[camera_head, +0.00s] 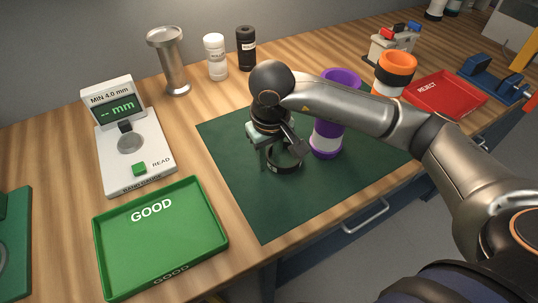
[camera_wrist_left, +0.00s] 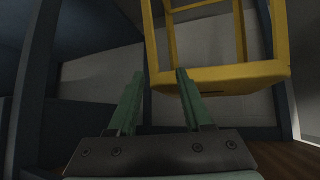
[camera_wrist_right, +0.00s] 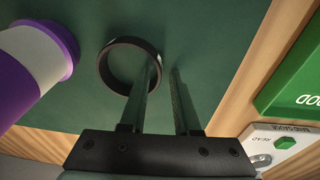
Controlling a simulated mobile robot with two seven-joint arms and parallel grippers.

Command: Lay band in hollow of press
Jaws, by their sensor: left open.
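The band is a black ring (camera_head: 287,161) standing on the dark green mat (camera_head: 350,190); it also shows in the right wrist view (camera_wrist_right: 128,66). My right gripper (camera_wrist_right: 166,66) is over its right side in that view, one finger overlapping the rim and the other just outside. A gap shows between the fingers, and I cannot tell whether they touch the band. My left gripper (camera_wrist_left: 160,72) is open and empty, away from the table. I cannot tell which thing is the press; a white gauge (camera_head: 112,178) with a round grey pad stands at left.
A purple-and-white cylinder (camera_head: 326,141) stands close beside the band. A green GOOD tray (camera_head: 215,243) is at front left and a red REJECT tray (camera_head: 447,96) at back right. An orange-and-white cylinder (camera_head: 397,65) stands near it. A yellow frame (camera_wrist_left: 220,79) is near my left gripper.

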